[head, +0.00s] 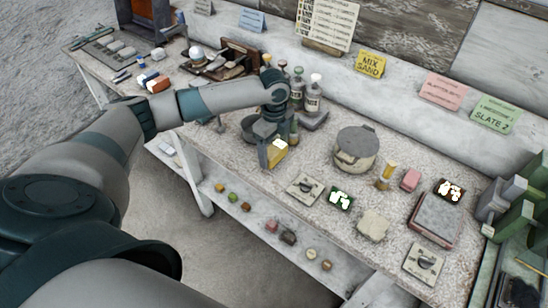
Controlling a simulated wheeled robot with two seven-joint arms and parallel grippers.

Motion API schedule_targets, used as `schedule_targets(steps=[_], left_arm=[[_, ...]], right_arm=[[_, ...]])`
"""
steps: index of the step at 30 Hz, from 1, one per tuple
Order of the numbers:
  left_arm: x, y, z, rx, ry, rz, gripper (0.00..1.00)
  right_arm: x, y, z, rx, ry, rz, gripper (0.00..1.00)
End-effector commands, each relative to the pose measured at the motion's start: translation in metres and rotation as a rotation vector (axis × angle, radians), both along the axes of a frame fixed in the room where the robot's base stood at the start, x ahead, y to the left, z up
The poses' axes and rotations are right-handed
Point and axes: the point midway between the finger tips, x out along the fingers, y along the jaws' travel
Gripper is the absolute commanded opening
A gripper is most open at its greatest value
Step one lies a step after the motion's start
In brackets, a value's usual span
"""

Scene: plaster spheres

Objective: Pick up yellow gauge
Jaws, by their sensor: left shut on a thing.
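My left arm reaches in from the left, over the bench. My left gripper (269,157) points down at the middle of the bench and is shut on a small yellow block with a pale top, which I take as the yellow gauge (280,154). The fingers partly hide it, and I cannot tell whether it still touches the bench top. My right gripper is not in view.
A round lidded pot (355,148) stands right of the gripper, and bottles (313,94) stand behind it. A pale square plate with a dark fitting (305,188), a green tray (341,198) and a yellow cylinder (387,174) lie to the right. Small pieces sit on the lower shelf (220,188).

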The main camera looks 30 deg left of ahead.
Motion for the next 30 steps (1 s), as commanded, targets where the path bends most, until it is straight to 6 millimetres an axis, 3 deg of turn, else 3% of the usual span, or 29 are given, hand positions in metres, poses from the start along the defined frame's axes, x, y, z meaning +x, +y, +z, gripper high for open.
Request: schedule_targets(steps=[2, 12, 18, 24, 30], left_arm=[[0.001, 0.0, 0.011, 0.0, -0.004, -0.002, 0.43], [0.001, -0.068, 0.049, -0.003, -0.004, -0.006, 0.43], [0.001, -0.099, 0.069, -0.002, -0.003, -0.005, 0.43], [0.001, -0.115, 0.079, -0.001, -0.002, -0.001, 0.43], [0.0, -0.118, 0.082, -0.001, -0.001, -0.001, 0.43]], right_arm=[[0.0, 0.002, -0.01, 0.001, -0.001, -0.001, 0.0], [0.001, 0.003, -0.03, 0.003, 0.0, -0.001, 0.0], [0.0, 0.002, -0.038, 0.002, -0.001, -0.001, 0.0], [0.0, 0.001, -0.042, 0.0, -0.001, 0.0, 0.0], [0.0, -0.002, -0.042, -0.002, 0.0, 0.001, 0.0]])
